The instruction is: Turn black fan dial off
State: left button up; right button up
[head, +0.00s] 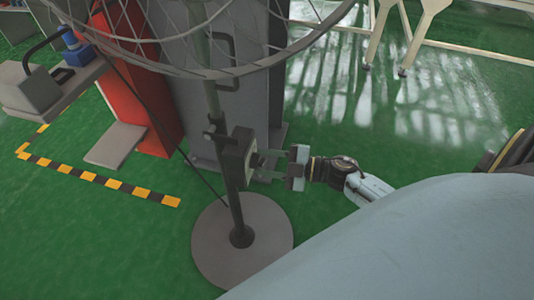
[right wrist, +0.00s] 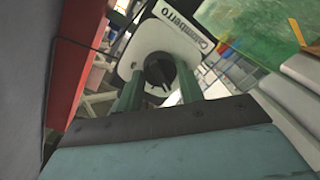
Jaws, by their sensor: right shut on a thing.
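The black dial (right wrist: 159,68) sits on the white-faced control box (right wrist: 143,50) of the fan, below printed lettering. In the head view the control box (head: 236,157) is on the fan's dark pole (head: 233,204), above a round grey base (head: 242,243). My right gripper (head: 264,160) reaches the box from the right. In the right wrist view its two green fingers (right wrist: 161,76) stand on either side of the dial, shut on it. A short ridge shows on the dial's face. My left gripper is not in view.
The wire fan cage (head: 215,45) spans the top of the head view. A red and grey machine (head: 145,85) stands behind the pole. Yellow-black floor tape (head: 115,183) lies at left. Green floor (head: 420,150) at right is clear up to the white table legs (head: 385,30).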

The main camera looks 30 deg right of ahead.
jog(key=o, duration=1)
pick_arm(q)
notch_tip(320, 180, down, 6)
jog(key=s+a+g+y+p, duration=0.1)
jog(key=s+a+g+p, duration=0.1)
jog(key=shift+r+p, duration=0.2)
jog(key=shift+p, duration=0.1)
pick_arm(e)
jog(key=shift+v, duration=6.75)
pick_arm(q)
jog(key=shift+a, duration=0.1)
